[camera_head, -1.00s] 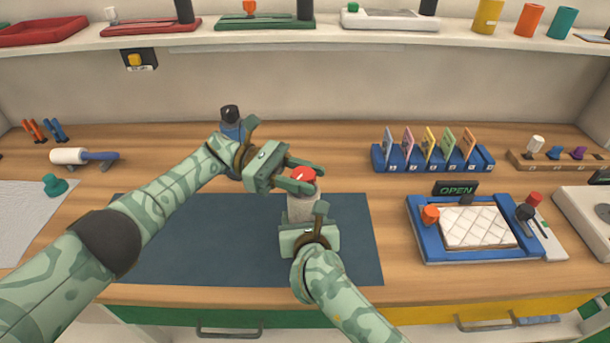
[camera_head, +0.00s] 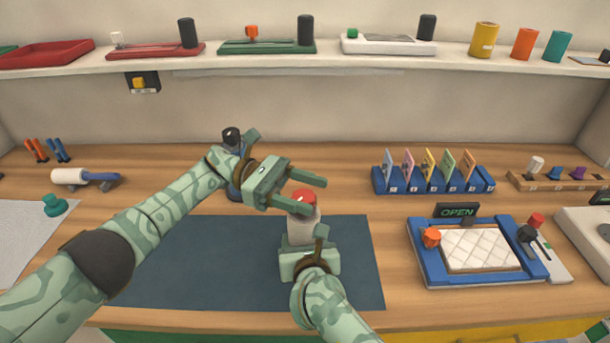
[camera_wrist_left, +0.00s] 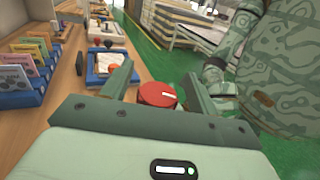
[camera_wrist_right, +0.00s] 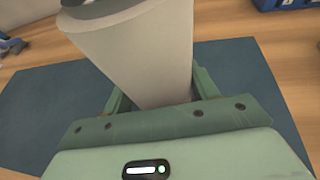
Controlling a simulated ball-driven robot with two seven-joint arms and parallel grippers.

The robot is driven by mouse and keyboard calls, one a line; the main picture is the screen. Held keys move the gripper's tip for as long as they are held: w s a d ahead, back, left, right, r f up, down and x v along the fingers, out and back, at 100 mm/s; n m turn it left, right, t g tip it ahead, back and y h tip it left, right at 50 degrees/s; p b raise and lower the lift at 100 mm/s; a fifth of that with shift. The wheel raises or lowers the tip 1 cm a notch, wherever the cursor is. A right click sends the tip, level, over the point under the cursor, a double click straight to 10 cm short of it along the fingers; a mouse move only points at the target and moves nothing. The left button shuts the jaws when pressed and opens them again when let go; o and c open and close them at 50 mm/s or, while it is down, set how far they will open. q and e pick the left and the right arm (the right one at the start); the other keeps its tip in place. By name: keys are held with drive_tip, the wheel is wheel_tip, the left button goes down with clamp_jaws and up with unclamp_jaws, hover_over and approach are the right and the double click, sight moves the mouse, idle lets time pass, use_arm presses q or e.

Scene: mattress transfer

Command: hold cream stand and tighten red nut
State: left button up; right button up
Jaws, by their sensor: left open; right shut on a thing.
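The red nut (camera_head: 304,196) sits on top of the upright cream stand (camera_head: 302,225) above the dark mat. My right gripper (camera_head: 308,246) is shut on the cream stand; in the right wrist view the stand (camera_wrist_right: 140,50) rises between its two fingers. My left gripper (camera_head: 308,191) is open at the height of the nut, its fingers spread on either side of it and apart from it.
The dark blue mat (camera_head: 200,260) is otherwise clear. A blue tray with a white quilted pad (camera_head: 478,250) lies to the right, below a blue card rack (camera_head: 435,186). A dark-capped blue item (camera_head: 232,137) stands behind my left wrist.

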sight(305, 196)
use_arm(q)
wheel_tip(305, 196, up, 8)
drive_tip(key=shift+r, duration=0.1)
drive_tip(key=s+a+f+n+t+h, duration=0.1)
drive_tip(key=s+a+f+n+t, duration=0.2)
drive_tip(key=s+a+f+n, duration=0.25)
drive_tip(key=w+a+f+n+t, duration=0.2)
drive_tip(key=a+f+n+t, duration=0.2)
drive_tip(key=t, duration=0.7)
drive_tip(key=shift+m+y, duration=0.25)
drive_tip(key=shift+y, duration=0.15)
drive_tip(key=x, duration=1.1)
drive_tip(key=shift+w+d, duration=0.15)
drive_tip(key=shift+d, duration=0.25)
drive_tip(key=c, duration=1)
